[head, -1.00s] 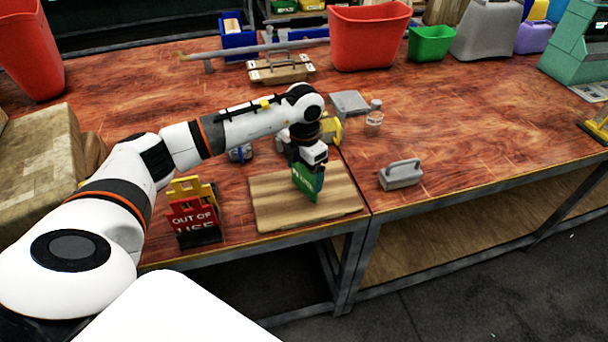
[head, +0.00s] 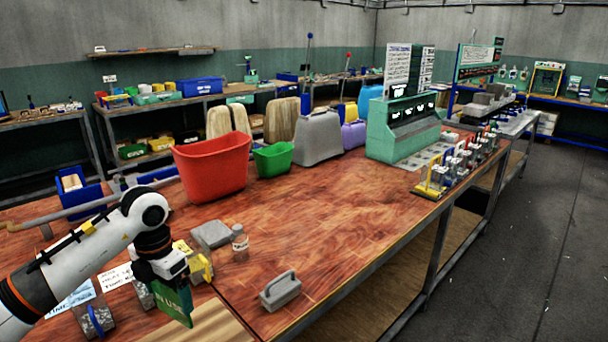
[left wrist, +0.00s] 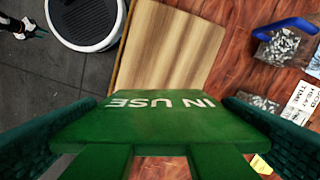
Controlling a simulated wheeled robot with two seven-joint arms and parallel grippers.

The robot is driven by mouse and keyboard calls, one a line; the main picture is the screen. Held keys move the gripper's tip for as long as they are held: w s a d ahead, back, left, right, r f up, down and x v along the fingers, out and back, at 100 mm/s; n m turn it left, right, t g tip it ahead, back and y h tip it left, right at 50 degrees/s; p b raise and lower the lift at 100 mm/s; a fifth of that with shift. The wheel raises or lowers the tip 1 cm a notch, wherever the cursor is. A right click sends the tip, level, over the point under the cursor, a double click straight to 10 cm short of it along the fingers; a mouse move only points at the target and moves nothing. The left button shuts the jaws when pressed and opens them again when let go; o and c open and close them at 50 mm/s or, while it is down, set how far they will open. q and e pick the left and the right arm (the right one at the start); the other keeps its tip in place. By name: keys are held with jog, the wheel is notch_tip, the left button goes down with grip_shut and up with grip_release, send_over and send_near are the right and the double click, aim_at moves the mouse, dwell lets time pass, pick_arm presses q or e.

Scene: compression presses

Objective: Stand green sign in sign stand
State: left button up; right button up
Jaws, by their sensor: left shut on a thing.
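My left gripper (head: 168,285) is shut on the green sign (head: 176,302) and holds it near the table's front left part, beside a wooden board (head: 212,326). In the left wrist view the sign (left wrist: 150,125), lettered IN USE, spans between the two dark green fingers, with the board (left wrist: 172,45) beyond it. I cannot clearly pick out the sign stand. A yellow frame (head: 430,188) on a dark base stands at the table's far right edge; I cannot tell whether it is the stand. My right gripper (left wrist: 32,30) shows small at the wrist view's corner, its opening unclear.
A grey handled block (head: 280,292), a clear bottle (head: 240,243) and a grey flat box (head: 211,234) stand near the gripper. A red bin (head: 212,168) and a green bin (head: 274,159) are behind. A green console (head: 402,132) stands right. The middle tabletop is clear.

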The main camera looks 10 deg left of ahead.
pick_arm(q)
jog(key=s+d+f+m, duration=0.2)
jog(key=s+d+m, duration=0.4)
jog(key=m, duration=0.9)
jog(key=s+d+f+m, duration=0.3)
jog(key=s+d+m, duration=0.4)
jog(key=m, duration=0.9)
jog(key=shift+s+f+m, duration=0.2)
jog(key=shift+s+m, duration=0.1)
jog(key=shift+s, duration=0.5)
jog(key=shift+a, duration=0.15)
